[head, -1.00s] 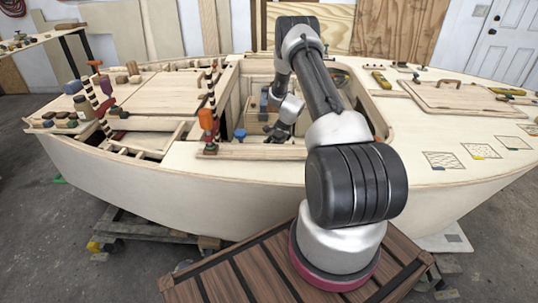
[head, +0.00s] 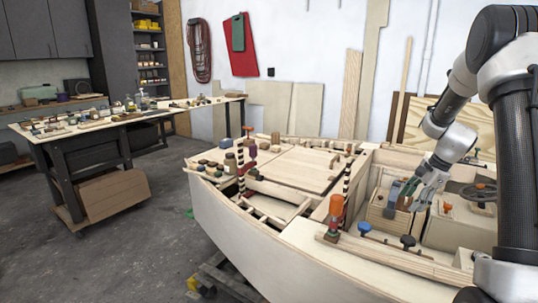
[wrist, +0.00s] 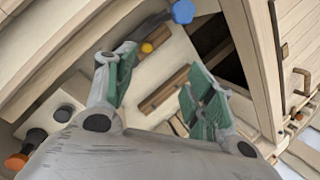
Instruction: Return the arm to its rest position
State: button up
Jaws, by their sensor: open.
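My arm (head: 461,95) reaches in from the right edge of the head view, bent, over the open well of the plywood hull (head: 265,255). My gripper (head: 420,192) is at its end, low in the well beside a small wooden box (head: 384,217). In the wrist view my gripper (wrist: 160,78) shows two green-padded fingers spread apart with nothing between them. Pale wood and a brown strip (wrist: 165,90) lie beyond the fingertips.
A blue knob (wrist: 183,11) is near the fingers in the wrist view. A workbench (head: 80,128) with small items stands at left; grey floor is clear between.

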jog(key=s+a+r+n+h, duration=0.1)
jog(key=s+a+r+n, duration=0.4)
jog(key=s+r, duration=0.35)
jog(key=s+a+r+n+h, duration=0.1)
jog(key=s+a+r+n, duration=0.35)
jog(key=s+r, duration=0.4)
jog(key=s+a+r+n+t+h, duration=0.1)
jog(key=s+n, duration=0.6)
jog(key=s, duration=0.9)
jog(key=shift+s+a+n+t, duration=0.3)
jog(key=shift+a+n, duration=0.05)
jog(key=shift+a, duration=0.4)
